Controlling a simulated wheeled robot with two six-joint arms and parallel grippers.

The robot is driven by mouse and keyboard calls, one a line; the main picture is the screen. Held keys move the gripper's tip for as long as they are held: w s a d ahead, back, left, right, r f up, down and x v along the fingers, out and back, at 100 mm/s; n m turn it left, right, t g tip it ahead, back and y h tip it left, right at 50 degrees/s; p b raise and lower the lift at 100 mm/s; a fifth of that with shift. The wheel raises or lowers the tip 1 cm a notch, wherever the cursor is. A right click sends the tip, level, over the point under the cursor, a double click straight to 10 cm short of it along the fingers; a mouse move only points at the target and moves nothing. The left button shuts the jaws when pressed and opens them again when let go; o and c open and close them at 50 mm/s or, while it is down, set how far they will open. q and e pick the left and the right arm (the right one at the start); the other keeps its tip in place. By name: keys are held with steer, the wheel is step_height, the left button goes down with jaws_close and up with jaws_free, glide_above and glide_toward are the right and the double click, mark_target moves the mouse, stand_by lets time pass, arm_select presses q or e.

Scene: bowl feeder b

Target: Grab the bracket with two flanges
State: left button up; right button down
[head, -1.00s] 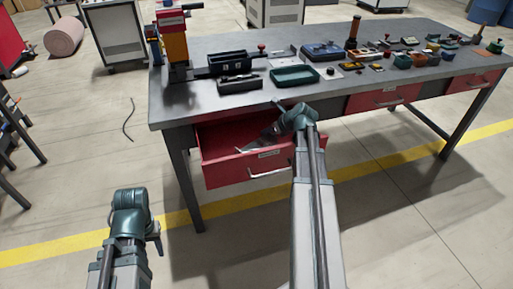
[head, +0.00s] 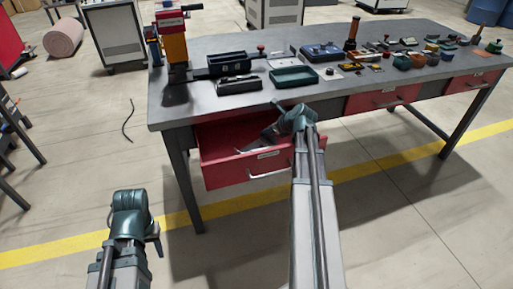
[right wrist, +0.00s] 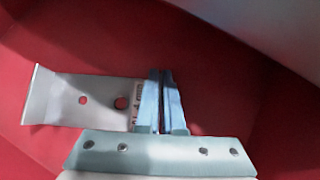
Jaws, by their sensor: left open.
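A pale metal bracket (right wrist: 80,98) with two round holes lies along the left of the right wrist view, inside the red drawer. One flange rises at its left end; its right end meets my right gripper's fingers. My right gripper (right wrist: 160,102) has its fingers closed to a thin gap with the bracket's right end at them, so the far flange is hidden there. My left gripper (head: 154,238) is open and empty over the floor, left of the drawer.
The open red drawer (head: 225,176) juts out under the grey workbench (head: 205,113), its walls close around my right gripper. A red and orange press (head: 173,45), a green tray (head: 294,77) and several small parts stand on the top.

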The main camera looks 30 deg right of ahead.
mark_target(274, 143)
steer(key=shift+r, duration=0.15)
steer(key=shift+r+p, duration=0.65)
steer(key=shift+p, duration=0.15)
steer(key=s, duration=0.4)
steer(key=shift+s+d+f, duration=0.1)
steer(key=shift+d+f, duration=0.1)
steer(key=shift+d, duration=0.15)
step_height(274, 143, up, 14)
steer(key=p, duration=1.3)
steer(key=shift+p, duration=0.3)
